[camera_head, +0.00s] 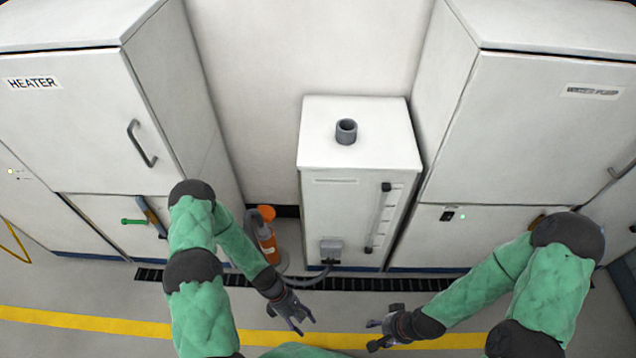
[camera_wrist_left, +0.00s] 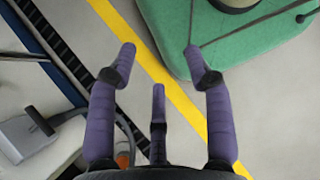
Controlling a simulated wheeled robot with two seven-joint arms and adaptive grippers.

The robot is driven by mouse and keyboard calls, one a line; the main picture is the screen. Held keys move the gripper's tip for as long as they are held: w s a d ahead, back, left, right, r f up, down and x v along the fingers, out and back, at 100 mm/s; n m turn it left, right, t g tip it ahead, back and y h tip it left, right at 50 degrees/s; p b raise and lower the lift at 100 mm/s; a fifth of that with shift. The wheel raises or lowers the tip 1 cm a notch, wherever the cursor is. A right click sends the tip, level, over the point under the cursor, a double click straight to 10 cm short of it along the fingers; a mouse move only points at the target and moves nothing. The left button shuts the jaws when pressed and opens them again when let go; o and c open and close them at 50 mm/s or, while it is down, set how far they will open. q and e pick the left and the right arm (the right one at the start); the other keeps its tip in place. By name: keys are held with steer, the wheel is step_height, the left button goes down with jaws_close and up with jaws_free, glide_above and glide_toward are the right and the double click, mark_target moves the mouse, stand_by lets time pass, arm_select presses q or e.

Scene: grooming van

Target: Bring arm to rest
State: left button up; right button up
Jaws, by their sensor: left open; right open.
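My left arm comes in from the left in the head view, covered in green padding with dark joints. My left gripper (camera_head: 296,317) hangs low over the floor, open and empty. In the left wrist view its purple-grey fingers (camera_wrist_left: 158,70) are spread with nothing between them, above the floor and the yellow line. My right gripper (camera_head: 374,334) is low on the right, open and empty, pointing toward the left one. The two grippers are apart from each other.
A white heater cabinet (camera_head: 75,130) stands left and another white cabinet (camera_head: 540,130) right. Between them is a smaller white unit (camera_head: 340,215) with a dark pipe stub (camera_head: 346,131). An orange cylinder (camera_head: 268,243) stands beside it. A dark floor grate (camera_head: 400,284) and yellow line (camera_head: 90,320) cross the floor.

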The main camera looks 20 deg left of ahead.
arm_select(q)
steer(key=w+d+r+m+t+y+p, duration=0.1)
steer(key=d+r+m+t+y+p, duration=0.1)
steer(key=r+m, duration=1.1)
steer(key=d+m+t+y, duration=0.1)
steer(key=d+m, duration=0.1)
steer(key=m, duration=0.1)
steer(key=shift+d, duration=0.25)
steer(key=shift+a+f, duration=0.1)
steer(key=shift+a, duration=0.05)
